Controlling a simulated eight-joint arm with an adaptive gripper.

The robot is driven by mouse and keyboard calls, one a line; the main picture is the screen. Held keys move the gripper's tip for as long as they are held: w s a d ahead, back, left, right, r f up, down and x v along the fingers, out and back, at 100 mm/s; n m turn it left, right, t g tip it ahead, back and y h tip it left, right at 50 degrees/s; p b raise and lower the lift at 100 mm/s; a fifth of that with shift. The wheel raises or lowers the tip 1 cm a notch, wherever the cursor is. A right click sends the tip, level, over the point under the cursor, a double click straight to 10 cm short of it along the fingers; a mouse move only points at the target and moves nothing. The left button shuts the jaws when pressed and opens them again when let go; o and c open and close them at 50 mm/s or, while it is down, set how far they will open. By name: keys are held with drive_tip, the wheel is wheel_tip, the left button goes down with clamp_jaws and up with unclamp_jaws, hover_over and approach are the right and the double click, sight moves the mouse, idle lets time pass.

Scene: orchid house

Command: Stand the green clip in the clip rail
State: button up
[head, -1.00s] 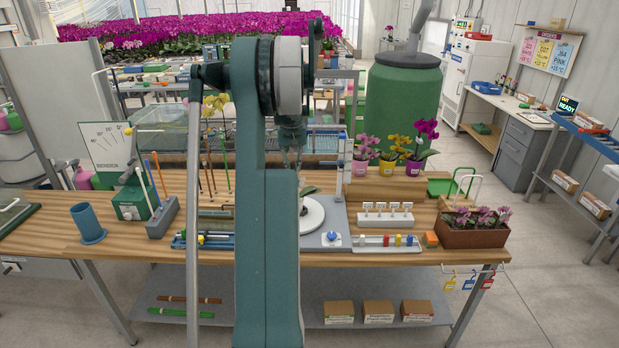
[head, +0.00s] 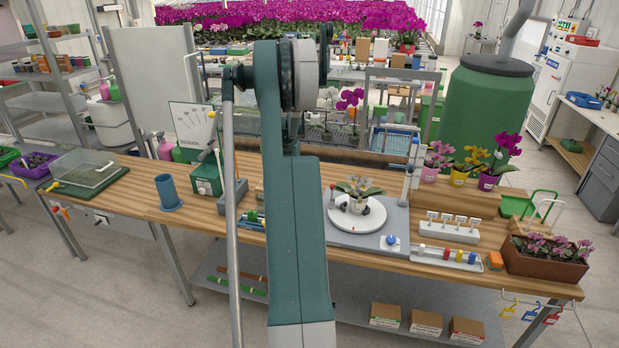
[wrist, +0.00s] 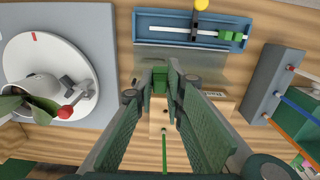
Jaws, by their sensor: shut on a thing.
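In the wrist view my gripper (wrist: 166,76) points down over the bench, its fingertips close together on a small green piece, which looks like the green clip (wrist: 159,80). The piece is partly hidden by the fingers. Just beyond the fingertips lies a blue tray (wrist: 150,18) with a pale bar, more green clip-like pieces at its right end and a yellow knob above. I cannot tell for certain which part is the clip rail. A grey strip lies between tray and fingers. In the head view my own arm hides the gripper and what it holds.
The white turntable (head: 345,219) with a potted plant stands right of my arm; it shows at the left in the wrist view. A wooden block (wrist: 158,122) with a green stake is under the fingers. A grey rack (wrist: 262,85) with coloured rods stands at the right.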

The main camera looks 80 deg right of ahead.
drive_tip(key=w+a+f, duration=0.1)
drive_tip(key=w+a, duration=0.2)
drive_tip(key=w, duration=0.2)
drive_tip(key=w+a+f+p, duration=0.1)
drive_tip(key=w+a+f, duration=0.1)
drive_tip(key=w, duration=0.4)
drive_tip(key=shift+w+a+m, duration=0.15)
drive_tip(key=shift+a+m, duration=0.15)
drive_tip(key=shift+a, duration=0.15)
drive_tip(key=shift+f+b, duration=0.45)
drive_tip(key=shift+f, duration=2.7)
drive_tip(key=shift+f+b, duration=2.4)
drive_tip(key=shift+f, duration=0.2)
idle(0.7)
